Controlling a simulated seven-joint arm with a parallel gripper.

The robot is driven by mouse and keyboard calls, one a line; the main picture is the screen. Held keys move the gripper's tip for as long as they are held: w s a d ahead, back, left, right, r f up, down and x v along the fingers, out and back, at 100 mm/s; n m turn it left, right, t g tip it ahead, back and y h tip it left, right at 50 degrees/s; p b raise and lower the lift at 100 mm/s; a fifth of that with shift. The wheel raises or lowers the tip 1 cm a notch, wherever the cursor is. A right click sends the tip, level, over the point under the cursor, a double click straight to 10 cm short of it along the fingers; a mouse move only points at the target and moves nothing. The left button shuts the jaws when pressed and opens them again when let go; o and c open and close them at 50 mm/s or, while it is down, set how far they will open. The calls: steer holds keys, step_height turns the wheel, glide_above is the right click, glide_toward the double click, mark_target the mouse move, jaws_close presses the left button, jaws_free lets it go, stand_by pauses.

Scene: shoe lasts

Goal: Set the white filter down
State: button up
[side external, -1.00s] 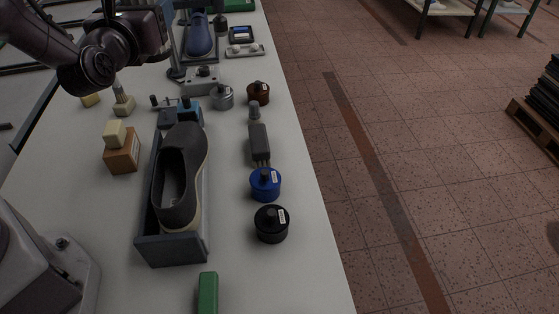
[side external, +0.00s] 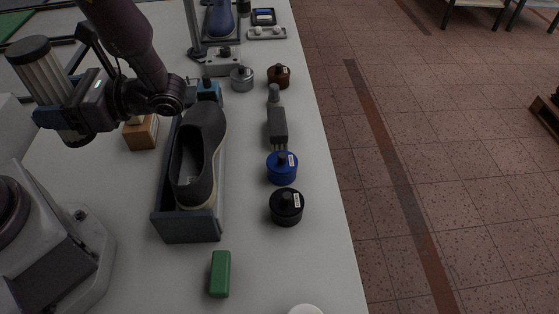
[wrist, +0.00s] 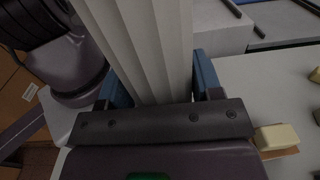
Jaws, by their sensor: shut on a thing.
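The white filter (side external: 42,78) is a pleated cylinder with dark end caps, at the upper left of the side external view. My gripper (side external: 62,102) is shut on it and holds it up in the air, slightly tilted. In the wrist view, the white pleats (wrist: 145,45) stand between my gripper's blue fingers (wrist: 160,82), and the far end is cut off by the frame edge. The filter is left of the workbench things and touches none of them that I can see.
A shoe (side external: 200,150) lies in a grey tray (side external: 187,228). Left of it is a wooden block (side external: 142,134); right are blue (side external: 282,170) and black (side external: 287,208) pots. A green block (side external: 220,275) lies in front. Bare tabletop (side external: 130,215) shows left of the tray.

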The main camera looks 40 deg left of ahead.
steer(key=s+d+r+n+g+h, duration=0.1)
steer(key=s+d+n+g+h, duration=0.15)
steer(key=d+n+h, duration=0.55)
steer(key=s+d+n+g+h, duration=0.25)
steer(key=d+n+h, duration=0.35)
steer(key=h, duration=0.4)
steer(key=w+d+r+n+t+h, duration=0.8)
steer(key=d+r+n+t+h, duration=0.1)
steer(key=d+t+h, duration=0.25)
step_height(320, 180, down, 12)
steer(key=w+d+f, duration=1)
steer(key=f, duration=0.3)
steer(key=shift+g, duration=0.45)
